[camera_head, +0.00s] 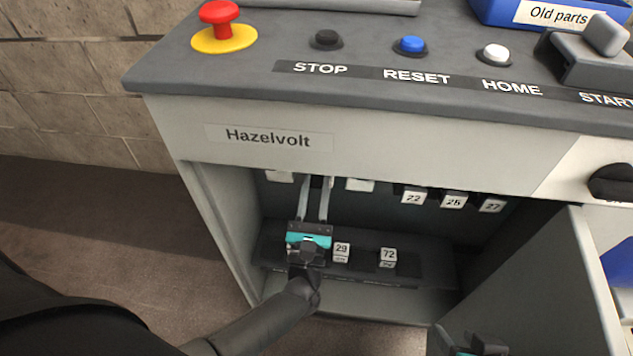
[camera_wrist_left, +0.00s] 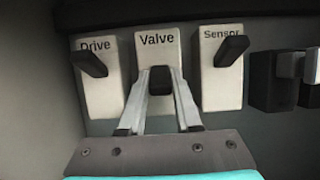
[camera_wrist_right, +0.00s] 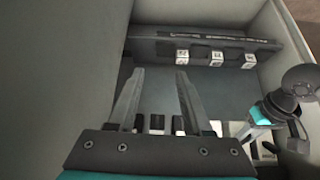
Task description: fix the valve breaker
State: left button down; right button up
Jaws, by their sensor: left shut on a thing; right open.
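The Valve breaker (camera_wrist_left: 157,45) is a white plate with a black lever, in the middle of a row in the left wrist view. The Drive breaker (camera_wrist_left: 103,88) is on its left and the Sensor breaker (camera_wrist_left: 221,85) on its right. My left gripper (camera_wrist_left: 160,85) is shut on the Valve lever, one finger on each side. In the head view my left gripper (camera_head: 318,185) reaches up under the cabinet's top edge, which hides the Valve plate. My right gripper (camera_head: 475,345) shows only partly at the bottom right; its fingers are open and empty in the right wrist view (camera_wrist_right: 160,75).
The Hazelvolt cabinet (camera_head: 220,210) stands open, its door (camera_head: 545,290) swung out at the right. Tagged parts 29 (camera_head: 341,250) and 72 (camera_head: 388,256) sit on a lower rail. Tags 22 (camera_head: 413,197), 25 and 27 hang above. Console buttons and a blue Old parts bin (camera_head: 490,14) are on top.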

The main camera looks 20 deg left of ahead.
pick_arm(q)
jog(key=shift+r, duration=0.1)
jog(key=g+p, duration=0.1)
jog(key=p, duration=0.2)
jog(key=shift+s+r+p, duration=0.1)
jog(key=shift+r+p, duration=0.3)
jog(key=g+p, duration=0.1)
jog(key=p, duration=0.1)
jog(key=g+h+p, duration=0.1)
jog(key=g+p, duration=0.1)
jog(key=p, duration=0.1)
jog(key=shift+s+r, duration=0.1)
jog(key=shift+r, duration=0.25)
jog(key=shift+p, duration=0.3)
pick_arm(e)
jog(key=s+d+f+g, duration=0.2)
jog(key=s+f, duration=0.1)
jog(key=f, duration=0.4)
jog(key=s+d+f+g+h, duration=0.1)
jog(key=s+f, duration=0.3)
jog(key=f, duration=0.4)
jog(key=shift+d+f+g+h, duration=0.2)
jog(key=shift+d+g+h, duration=0.1)
jog(key=shift+d+g, duration=0.35)
jog(key=shift+a, duration=0.1)
pick_arm(q)
jog(key=c, duration=0.6)
grip_release()
jog(key=shift+d, duration=0.1)
